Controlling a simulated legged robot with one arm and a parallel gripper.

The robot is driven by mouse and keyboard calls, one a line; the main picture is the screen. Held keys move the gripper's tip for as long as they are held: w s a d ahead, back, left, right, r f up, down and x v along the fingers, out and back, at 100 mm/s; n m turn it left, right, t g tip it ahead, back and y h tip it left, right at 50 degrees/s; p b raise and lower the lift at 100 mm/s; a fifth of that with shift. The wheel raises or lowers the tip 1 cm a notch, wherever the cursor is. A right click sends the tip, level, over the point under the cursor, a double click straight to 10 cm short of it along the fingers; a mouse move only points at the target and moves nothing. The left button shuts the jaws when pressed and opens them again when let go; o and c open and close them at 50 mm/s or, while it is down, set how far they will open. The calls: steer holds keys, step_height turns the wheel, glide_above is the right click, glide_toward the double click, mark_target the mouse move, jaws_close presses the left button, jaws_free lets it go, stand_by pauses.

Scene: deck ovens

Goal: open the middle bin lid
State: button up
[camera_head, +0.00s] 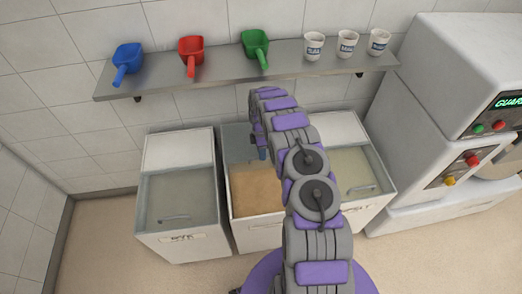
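The middle bin (256,233) stands between two other bins under the shelf. Its brown contents (254,188) show clearly, with no clear lid or handle seen over the visible part. A grey, see-through panel that looks like its lid (236,143) is at the back of the bin, so the lid appears open; whether it is slid back or tilted up is hard to tell. My gripper (261,152) is at the back of the middle bin, beside this panel. My arm hides the bin's right part and most of the gripper, so contact and finger opening cannot be told.
The left bin (178,196) and right bin (357,170) have clear lids down. A wall shelf (218,71) above holds blue (127,59), red (191,52) and green (256,45) scoops and three cups (346,43). A white machine (440,130) stands at right. Floor at left front is clear.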

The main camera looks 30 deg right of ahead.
steer(key=s+a+r+p, duration=0.1)
steer(key=s+a+p, duration=0.1)
steer(key=s, duration=1.2)
steer(key=shift+a+r, duration=0.2)
steer(key=shift+a, duration=0.7)
steer(key=s+a+r+m, duration=0.2)
steer(key=s+r, duration=0.1)
steer(key=r, duration=0.6)
steer(key=s+a+r+m, duration=0.2)
steer(key=a+r+m, duration=0.1)
steer(key=r, duration=0.6)
steer(key=s+a+r+m, duration=0.2)
steer(key=s+r, duration=0.1)
steer(key=r, duration=0.7)
steer(key=s+a+r+m, duration=0.3)
steer(key=s+r, duration=0.3)
steer(key=s, duration=0.5)
steer(key=s+a+r+m, duration=0.3)
steer(key=s+r, duration=0.3)
steer(key=s, duration=0.5)
steer(key=shift+s+a+r+m+h+b, duration=0.15)
steer(key=shift+s+r+m+h+b, duration=0.15)
steer(key=shift+m, duration=0.6)
